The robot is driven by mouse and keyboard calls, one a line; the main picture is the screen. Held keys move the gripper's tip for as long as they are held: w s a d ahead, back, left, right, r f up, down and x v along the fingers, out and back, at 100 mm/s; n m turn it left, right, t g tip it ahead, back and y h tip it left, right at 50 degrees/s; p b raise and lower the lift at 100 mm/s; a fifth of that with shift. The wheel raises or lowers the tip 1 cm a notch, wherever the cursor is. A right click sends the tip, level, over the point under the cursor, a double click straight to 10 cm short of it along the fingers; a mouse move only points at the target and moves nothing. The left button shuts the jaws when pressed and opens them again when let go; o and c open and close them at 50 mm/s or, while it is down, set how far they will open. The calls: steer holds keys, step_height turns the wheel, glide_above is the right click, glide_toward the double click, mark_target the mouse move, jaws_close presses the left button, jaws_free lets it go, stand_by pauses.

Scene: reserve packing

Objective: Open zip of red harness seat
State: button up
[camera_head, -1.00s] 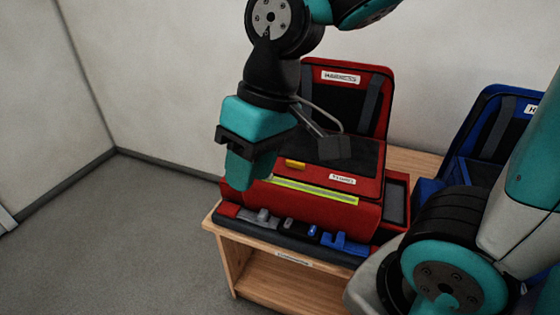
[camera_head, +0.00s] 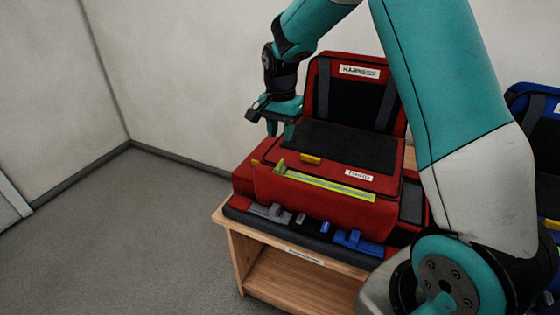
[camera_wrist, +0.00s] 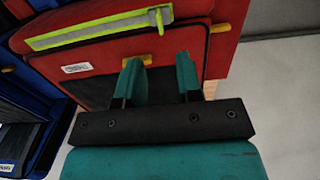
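The red harness seat (camera_head: 330,205) rests on a wooden stand, its labelled backrest upright behind the dark cushion. A yellow-green zip strip (camera_head: 335,188) runs along its front top edge. The upright zip pull (camera_head: 280,166) is at the strip's left end in the head view; in the wrist view the pull (camera_wrist: 158,18) is at the strip's right end. My gripper (camera_head: 281,131) is above the seat's rear left part, behind the pull. In the wrist view my gripper (camera_wrist: 159,68) is open with nothing between its fingers, and the pull is apart from them, beyond the fingertips.
A yellow tab (camera_head: 310,159) is on the seat top behind the strip. Small grey and blue pieces (camera_head: 353,241) sit along a dark front ledge. A blue seat (camera_head: 537,135) stands at right, partly behind my arm. Floor at left is clear.

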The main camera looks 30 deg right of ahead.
mark_target(281, 161)
step_height(281, 161, down, 10)
steer(key=shift+r, duration=0.25)
jaws_close()
